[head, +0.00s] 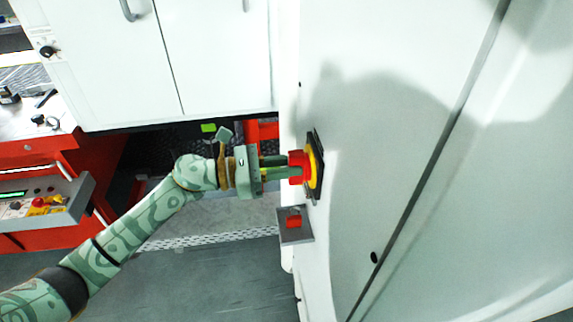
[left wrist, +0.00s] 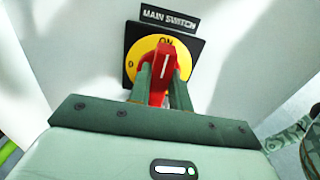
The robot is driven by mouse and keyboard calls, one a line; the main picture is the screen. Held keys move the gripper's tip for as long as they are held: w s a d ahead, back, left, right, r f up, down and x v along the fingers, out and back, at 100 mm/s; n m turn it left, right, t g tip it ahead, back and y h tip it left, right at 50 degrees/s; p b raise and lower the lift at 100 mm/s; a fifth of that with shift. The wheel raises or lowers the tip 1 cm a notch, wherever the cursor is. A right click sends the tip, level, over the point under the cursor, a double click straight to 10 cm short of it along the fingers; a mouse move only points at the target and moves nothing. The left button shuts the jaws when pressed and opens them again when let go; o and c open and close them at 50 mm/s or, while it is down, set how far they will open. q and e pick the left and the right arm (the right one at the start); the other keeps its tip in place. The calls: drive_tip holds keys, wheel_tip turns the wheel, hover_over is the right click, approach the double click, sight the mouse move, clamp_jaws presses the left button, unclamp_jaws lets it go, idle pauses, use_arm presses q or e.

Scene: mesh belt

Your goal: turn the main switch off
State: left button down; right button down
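The main switch has a red handle (left wrist: 163,72) on a round yellow plate (left wrist: 190,62) with a black square backing, under a "MAIN SWITCH" label (left wrist: 168,18). The handle stands upright, its white line pointing to "ON" at the top; an "O" mark is at the left. In the head view the red handle (head: 297,167) sticks out from the white cabinet side. My left gripper (head: 284,167) is at the handle, one finger on each side, with no clear gap in the left wrist view (left wrist: 161,92). My right gripper is not in view.
White cabinet doors (head: 120,60) stand behind my left arm. A red workbench with a control panel (head: 45,205) is at the left. Open floor lies below.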

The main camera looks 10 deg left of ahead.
use_arm(q)
drive_tip(key=shift+w+a+f+n+p, duration=0.15)
drive_tip(key=shift+n+p, duration=0.85)
drive_tip(key=shift+n, duration=1.95)
drive_tip(key=shift+w+f+n+p, duration=0.1)
drive_tip(key=shift+n+p, duration=0.95)
drive_tip(key=shift+n, duration=1.95)
drive_tip(key=shift+w+a+f+n+p, duration=0.15)
drive_tip(key=shift+n+p, duration=0.85)
drive_tip(key=shift+n, duration=1.95)
drive_tip(key=shift+d, duration=0.1)
drive_tip(key=c, duration=1.3)
unclamp_jaws()
